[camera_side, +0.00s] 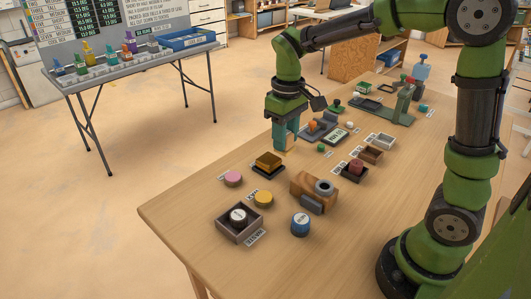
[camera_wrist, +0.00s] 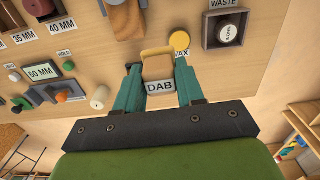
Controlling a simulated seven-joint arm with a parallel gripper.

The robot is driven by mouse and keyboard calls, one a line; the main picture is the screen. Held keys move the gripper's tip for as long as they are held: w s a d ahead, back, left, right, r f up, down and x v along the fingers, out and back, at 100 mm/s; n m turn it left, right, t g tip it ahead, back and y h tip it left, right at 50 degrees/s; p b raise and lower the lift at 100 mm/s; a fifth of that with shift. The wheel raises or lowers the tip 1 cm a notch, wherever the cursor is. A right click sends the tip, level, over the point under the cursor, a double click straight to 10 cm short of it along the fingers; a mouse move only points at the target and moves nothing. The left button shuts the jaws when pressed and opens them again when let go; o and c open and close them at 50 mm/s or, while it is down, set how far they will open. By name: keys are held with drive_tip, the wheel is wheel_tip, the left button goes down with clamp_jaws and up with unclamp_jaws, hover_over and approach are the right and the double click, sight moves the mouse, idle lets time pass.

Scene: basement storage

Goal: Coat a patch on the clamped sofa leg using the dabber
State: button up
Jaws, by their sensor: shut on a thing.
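My gripper (camera_side: 285,148) points down over the table, and its teal fingers (camera_wrist: 158,72) are closed on the sides of a tan block, the dabber (camera_wrist: 157,68). The clamped sofa leg (camera_side: 302,184) is a brown wooden piece in front of my gripper. A yellow disc (camera_side: 263,198) is by the WAX label (camera_wrist: 182,54).
A waste tray (camera_side: 221,230) holding a dark jar with a white top, a blue jar (camera_side: 301,223) and a pink disc (camera_side: 233,179) stand near the front. Small trays (camera_side: 371,154) and a green device (camera_side: 403,103) are farther back. The front-left table corner is bare.

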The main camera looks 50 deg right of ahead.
drive_tip(key=s+d+f, duration=0.2)
drive_tip(key=d+f, duration=0.1)
drive_tip(key=d, duration=0.6)
wheel_tip(320, 180, down, 8)
drive_tip(key=shift+w+a+f, duration=0.1)
drive_tip(key=shift+a, duration=3.1)
drive_tip(key=shift+d, duration=3.4)
wheel_tip(320, 180, up, 8)
drive_tip(key=shift+a+f, duration=0.1)
drive_tip(key=shift+f, duration=0.05)
